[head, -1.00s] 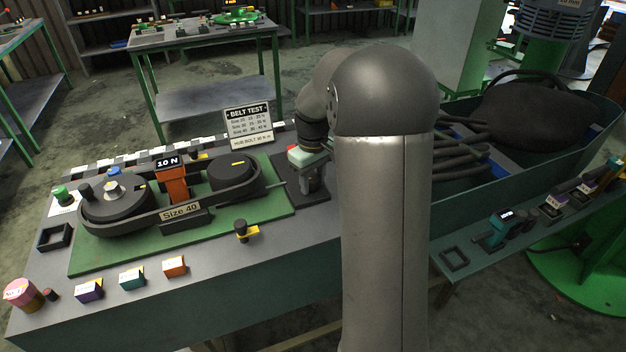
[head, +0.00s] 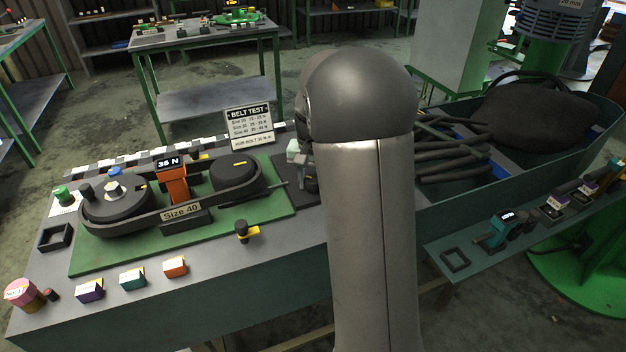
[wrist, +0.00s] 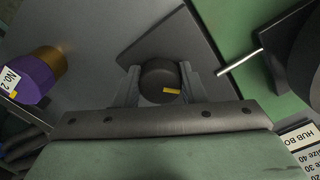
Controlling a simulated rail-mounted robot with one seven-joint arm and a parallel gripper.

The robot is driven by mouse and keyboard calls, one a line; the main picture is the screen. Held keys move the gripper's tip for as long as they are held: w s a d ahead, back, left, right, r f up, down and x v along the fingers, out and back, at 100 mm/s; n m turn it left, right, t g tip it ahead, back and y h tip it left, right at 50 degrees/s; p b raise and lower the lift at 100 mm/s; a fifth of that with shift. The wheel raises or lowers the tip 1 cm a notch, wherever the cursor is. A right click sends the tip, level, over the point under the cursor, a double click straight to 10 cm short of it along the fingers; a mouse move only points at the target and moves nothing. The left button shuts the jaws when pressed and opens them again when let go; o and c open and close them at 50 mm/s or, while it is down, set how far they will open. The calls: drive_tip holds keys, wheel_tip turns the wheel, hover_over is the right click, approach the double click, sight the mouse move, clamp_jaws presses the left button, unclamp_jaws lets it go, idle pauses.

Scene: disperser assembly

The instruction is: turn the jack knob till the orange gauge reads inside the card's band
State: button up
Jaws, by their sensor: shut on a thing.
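The black jack knob (wrist: 153,76), with a yellow mark, sits between the two fingers of my gripper (wrist: 160,88) in the wrist view. My gripper is shut on it; in the head view my arm hides most of this spot. The orange gauge (head: 175,186) stands at the belt rig, and its display reads about 35 N, the last digit slightly unclear. The belt test card (head: 248,128) stands behind the rig; its Size 40 line seems to read 35 to 40 N, in small print. A Size 40 plate (head: 181,211) lies at the belt's front.
The green base plate (head: 240,217) carries the belt and two pulleys. Purple, teal and orange blocks (head: 175,266) line the bench front. A purple No. 2 piece (wrist: 38,78) is near my gripper in the wrist view. A cable bin (head: 560,130) stands at right.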

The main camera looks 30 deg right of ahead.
sight(313, 179)
drive_tip(key=shift+r+m, duration=0.1)
drive_tip(key=shift+m, duration=0.9)
drive_tip(key=shift+w, duration=0.1)
drive_tip(key=o, duration=1)
wheel_tip(313, 179, up, 17)
drive_tip(key=shift+r, duration=0.2)
drive_tip(key=s+a+f+n, duration=0.3)
drive_tip(key=s+a+f, duration=0.2)
drive_tip(key=s, duration=0.3)
drive_tip(key=s+a+f+n, duration=0.3)
drive_tip(key=s+a+f, duration=0.2)
drive_tip(key=s, duration=0.4)
drive_tip(key=s+a+f+n, duration=0.4)
drive_tip(key=s+a+f, duration=0.1)
drive_tip(key=s, duration=0.3)
drive_tip(key=shift+s+a+f, duration=0.15)
drive_tip(key=shift+s+f, duration=0.15)
drive_tip(key=shift+f, duration=0.05)
